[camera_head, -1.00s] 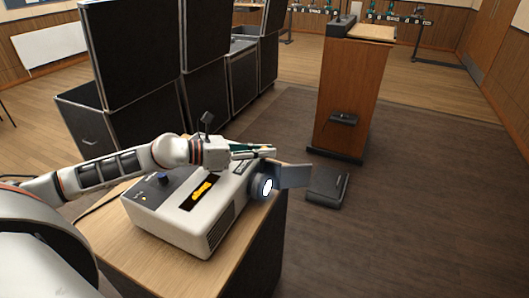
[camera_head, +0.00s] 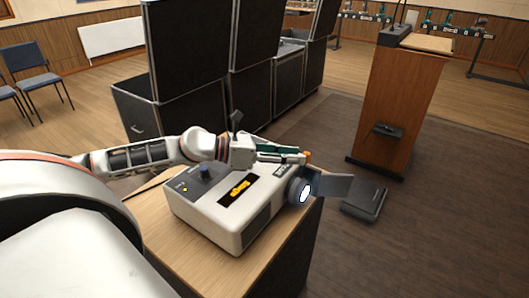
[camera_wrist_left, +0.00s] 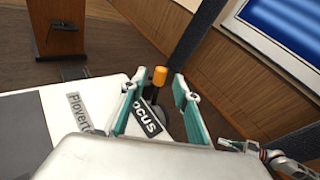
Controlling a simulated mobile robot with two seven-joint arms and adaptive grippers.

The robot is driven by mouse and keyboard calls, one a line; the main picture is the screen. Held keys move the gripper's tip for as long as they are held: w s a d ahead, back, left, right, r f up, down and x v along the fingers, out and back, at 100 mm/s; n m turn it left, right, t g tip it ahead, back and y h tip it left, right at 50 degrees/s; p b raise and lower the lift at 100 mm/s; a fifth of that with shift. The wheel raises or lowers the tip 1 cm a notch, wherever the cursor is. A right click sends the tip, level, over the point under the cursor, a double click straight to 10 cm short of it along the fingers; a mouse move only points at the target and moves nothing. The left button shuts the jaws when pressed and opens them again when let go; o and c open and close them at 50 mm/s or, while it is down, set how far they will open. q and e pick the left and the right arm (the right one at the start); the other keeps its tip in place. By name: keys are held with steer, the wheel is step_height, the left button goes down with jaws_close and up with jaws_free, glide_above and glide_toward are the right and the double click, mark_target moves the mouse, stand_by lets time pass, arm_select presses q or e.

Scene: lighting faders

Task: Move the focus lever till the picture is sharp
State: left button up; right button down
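The white projector (camera_head: 235,205) stands on a wooden-topped stand, with its lit lens (camera_head: 304,193) at the front. The focus lever has an orange knob (camera_wrist_left: 160,76), beside the black "FOCUS" label (camera_wrist_left: 149,120); its tip also shows in the head view (camera_head: 308,154). My left gripper (camera_head: 298,157) is over the projector's far front edge. In the wrist view its teal fingers (camera_wrist_left: 155,88) are apart, with the knob between or just beyond the tips; contact is not visible. The screen (camera_wrist_left: 285,28) shows soft blue bands. What seems to be my right gripper (camera_wrist_left: 236,146) is small in the wrist view.
A dark flap (camera_head: 330,186) sticks out beside the lens. Black cases (camera_head: 190,50) stand behind the stand. A wooden lectern (camera_head: 400,105) and a black floor box (camera_head: 364,201) are to the right.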

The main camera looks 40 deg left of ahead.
arm_select(q)
steer(key=shift+v, duration=3.95)
